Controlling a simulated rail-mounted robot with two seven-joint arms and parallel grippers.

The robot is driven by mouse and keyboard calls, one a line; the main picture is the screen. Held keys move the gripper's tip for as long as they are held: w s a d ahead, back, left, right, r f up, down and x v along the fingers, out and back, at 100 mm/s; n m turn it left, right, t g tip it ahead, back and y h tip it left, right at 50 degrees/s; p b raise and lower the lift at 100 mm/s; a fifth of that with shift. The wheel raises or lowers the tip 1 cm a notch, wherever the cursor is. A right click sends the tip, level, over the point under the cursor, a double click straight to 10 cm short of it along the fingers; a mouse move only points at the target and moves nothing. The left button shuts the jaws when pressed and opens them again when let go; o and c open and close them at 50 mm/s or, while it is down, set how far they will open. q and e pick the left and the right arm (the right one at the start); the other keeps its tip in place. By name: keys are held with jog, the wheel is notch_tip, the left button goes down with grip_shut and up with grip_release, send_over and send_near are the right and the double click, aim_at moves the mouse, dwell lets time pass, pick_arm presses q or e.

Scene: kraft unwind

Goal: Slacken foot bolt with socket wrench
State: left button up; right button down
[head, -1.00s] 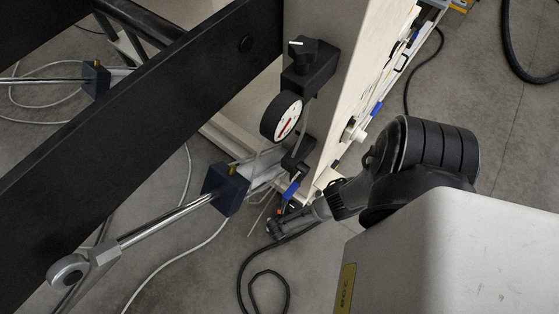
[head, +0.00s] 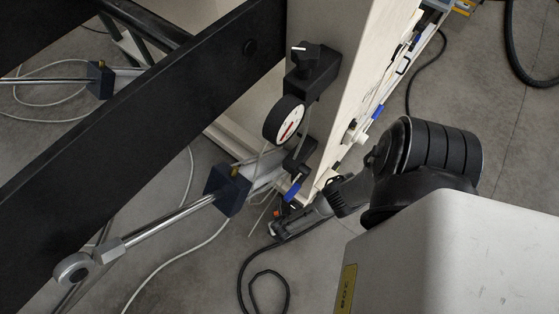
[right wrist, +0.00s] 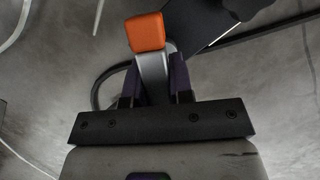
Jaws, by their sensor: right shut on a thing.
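In the right wrist view my right gripper (right wrist: 157,92) is shut on a grey metal handle, the socket wrench (right wrist: 153,68), which has an orange end (right wrist: 146,32). In the head view my right gripper (head: 277,228) is low, near the floor, beside the lower corner of the cream machine frame (head: 335,110). A small orange spot shows there. The foot bolt and the socket end of the wrench cannot be made out. My left gripper is not in view.
A dial gauge (head: 284,120) and a black knob (head: 305,56) sit on the frame above my gripper. A dark block (head: 228,190) with a metal rod is to its left. A black cable (head: 262,275) lies on the open concrete floor.

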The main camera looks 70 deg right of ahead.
jog(key=shift+n, duration=1.2)
jog(key=shift+r, duration=0.1)
jog(key=shift+w+n+t+y+p, duration=0.1)
jog(key=shift+n+t+y+p, duration=0.25)
jog(key=shift+n, duration=0.25)
jog(key=shift+a+n, duration=0.15)
jog(key=shift+n, duration=0.35)
jog(key=shift+n+t+y, duration=0.25)
jog(key=shift+n+y, duration=0.2)
jog(key=shift+n, duration=0.75)
